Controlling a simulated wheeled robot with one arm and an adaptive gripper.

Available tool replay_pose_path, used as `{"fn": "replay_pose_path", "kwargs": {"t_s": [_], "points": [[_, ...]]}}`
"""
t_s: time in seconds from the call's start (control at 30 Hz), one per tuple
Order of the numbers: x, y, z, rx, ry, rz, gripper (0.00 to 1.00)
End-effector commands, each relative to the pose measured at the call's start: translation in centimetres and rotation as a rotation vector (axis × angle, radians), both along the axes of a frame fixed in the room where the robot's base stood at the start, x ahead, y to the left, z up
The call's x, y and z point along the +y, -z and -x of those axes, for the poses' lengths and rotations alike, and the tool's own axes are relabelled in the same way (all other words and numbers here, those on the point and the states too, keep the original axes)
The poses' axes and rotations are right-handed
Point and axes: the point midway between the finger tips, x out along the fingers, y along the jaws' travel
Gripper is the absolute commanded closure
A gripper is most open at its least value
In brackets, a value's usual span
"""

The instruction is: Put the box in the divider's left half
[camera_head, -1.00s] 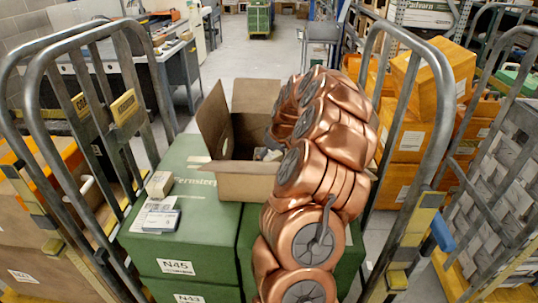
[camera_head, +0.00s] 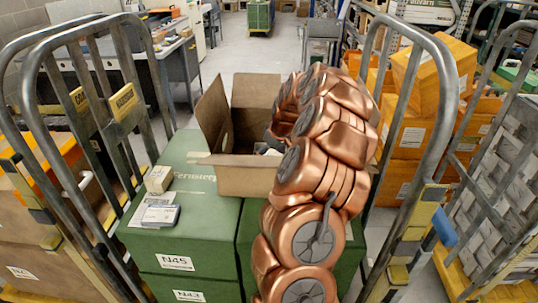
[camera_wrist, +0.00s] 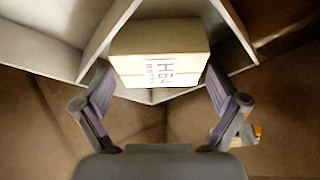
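The box (camera_wrist: 160,66) is small and pale, with an "H64" label, and sits between my fingertips in the wrist view. My gripper (camera_wrist: 160,82) appears shut on it, a finger against each side. Pale panels of the divider (camera_wrist: 103,38) stand to the left and right of the box, inside a brown carton. In the head view the open carton (camera_head: 245,181) stands on green crates, and my copper arm reaches over it. The gripper is hidden there behind the arm and carton. A small whitish patch in the carton is too unclear to name.
Green crates (camera_head: 172,238) bear the carton and, at left, a small box (camera_head: 158,179) and flat packets (camera_head: 160,216). Metal cage rails (camera_head: 440,110) rise on both sides. Orange boxes (camera_head: 408,135) are stacked behind the right rail. A colourful item (camera_wrist: 243,133) lies right of my gripper.

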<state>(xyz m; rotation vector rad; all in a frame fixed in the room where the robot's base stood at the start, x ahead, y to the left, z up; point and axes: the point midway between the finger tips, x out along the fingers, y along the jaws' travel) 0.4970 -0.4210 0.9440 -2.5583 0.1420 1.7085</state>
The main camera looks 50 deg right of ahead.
Motion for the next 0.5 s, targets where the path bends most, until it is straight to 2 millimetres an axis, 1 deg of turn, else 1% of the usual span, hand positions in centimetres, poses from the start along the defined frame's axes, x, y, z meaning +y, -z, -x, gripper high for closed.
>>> {"fn": "replay_pose_path", "kwargs": {"t_s": [0.33,0.5], "points": [[0.0,-0.1,0.0,0.000,0.000,0.000,0.00],[0.0,-1.1,0.0,0.000,0.000,0.000,0.00]]}}
